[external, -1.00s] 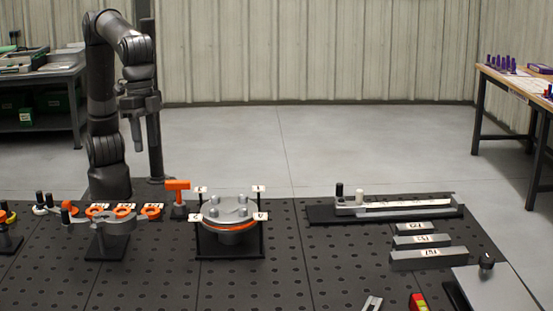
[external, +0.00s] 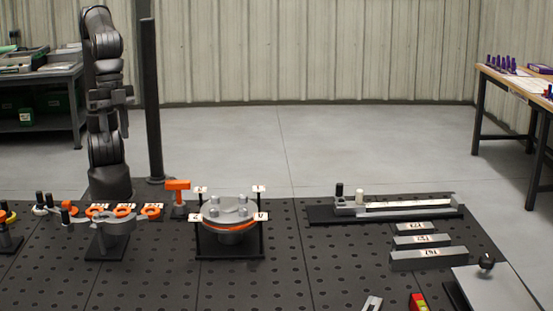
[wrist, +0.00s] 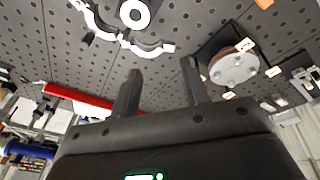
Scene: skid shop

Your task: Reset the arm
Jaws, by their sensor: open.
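My arm stands at the back left of the perforated table, folded upright in the external view. My gripper (external: 118,120) hangs in front of the arm, high above the table, with its fingers pointing down. In the wrist view my gripper (wrist: 158,82) shows two dark fingers spread well apart, with nothing between them. It touches no object.
Below stand a grey clamp fixture (external: 108,226), orange rings (external: 123,210), an orange-topped post (external: 178,190) and a round bolted flange (external: 230,212). A long rail fixture (external: 400,208) and grey blocks (external: 428,258) lie right. A dark post (external: 152,100) rises beside the arm.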

